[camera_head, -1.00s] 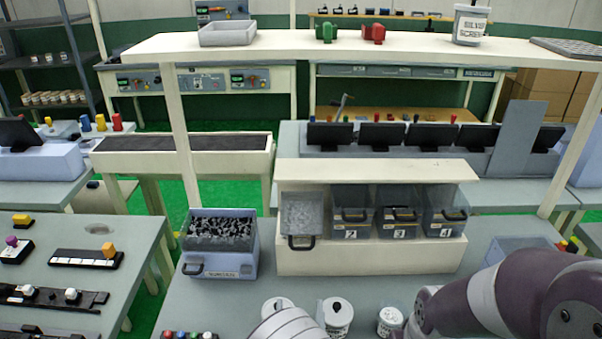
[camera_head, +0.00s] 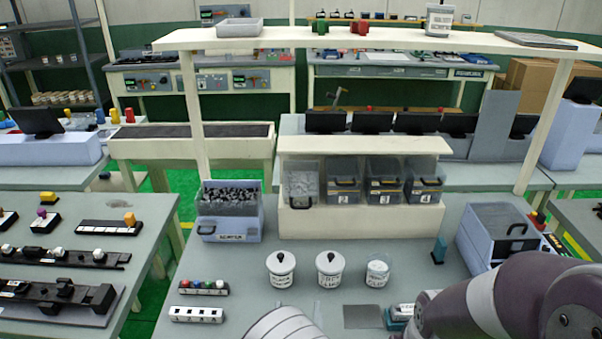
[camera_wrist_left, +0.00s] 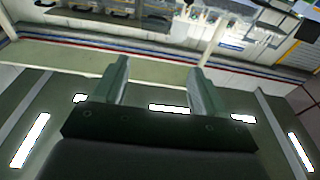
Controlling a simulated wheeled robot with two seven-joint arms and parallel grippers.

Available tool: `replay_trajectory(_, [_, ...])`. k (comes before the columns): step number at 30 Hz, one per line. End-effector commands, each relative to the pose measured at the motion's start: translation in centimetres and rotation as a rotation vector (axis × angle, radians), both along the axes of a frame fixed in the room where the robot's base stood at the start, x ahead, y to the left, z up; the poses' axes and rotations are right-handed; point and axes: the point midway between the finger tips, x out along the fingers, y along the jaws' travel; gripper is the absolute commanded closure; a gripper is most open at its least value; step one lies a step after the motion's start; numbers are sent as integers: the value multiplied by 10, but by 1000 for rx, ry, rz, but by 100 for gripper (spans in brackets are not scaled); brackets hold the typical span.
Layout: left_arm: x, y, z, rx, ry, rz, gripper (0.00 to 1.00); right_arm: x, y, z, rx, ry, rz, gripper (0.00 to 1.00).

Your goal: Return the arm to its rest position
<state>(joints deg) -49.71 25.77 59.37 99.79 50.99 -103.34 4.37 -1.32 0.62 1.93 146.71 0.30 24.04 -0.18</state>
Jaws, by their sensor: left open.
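My left gripper (camera_wrist_left: 158,88) shows in the left wrist view with its two fingers apart and nothing between them. In the head view, a pale ribbed part (camera_head: 283,325), which seems to be mine, stands at the bottom edge; no left fingers can be made out there. My purple-grey arm link (camera_head: 500,305) fills the lower right of the head view; its gripper is not visible. The left wrist view appears upside down, with long bright lights on a green-grey surface below the fingers and furniture along the top.
On the workbench (camera_head: 250,275) stand a bin of dark pieces (camera_head: 230,210), a rack of numbered bins (camera_head: 365,205), lidded white tubs (camera_head: 281,268) and a blue-grey box (camera_head: 497,235). A shelf (camera_head: 350,40) spans above. A side table (camera_head: 90,225) holds small fixtures.

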Motion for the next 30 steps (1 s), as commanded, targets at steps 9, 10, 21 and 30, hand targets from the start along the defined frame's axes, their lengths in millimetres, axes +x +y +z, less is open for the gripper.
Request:
replay_trajectory(9, [39,13,-12,-71,283,7,28,0,0,0,0,-1,0,0])
replay_trajectory(10, [43,15,-14,-77,320,7,28,0,0,0,0,-1,0,0])
replay_trajectory(21, [29,75,-15,-117,974,-56,28,0,0,0,0,-1,0,0])
replay_trajectory(30, [-107,170,9,4,1575,-37,28,0,0,0,0,-1,0,0])
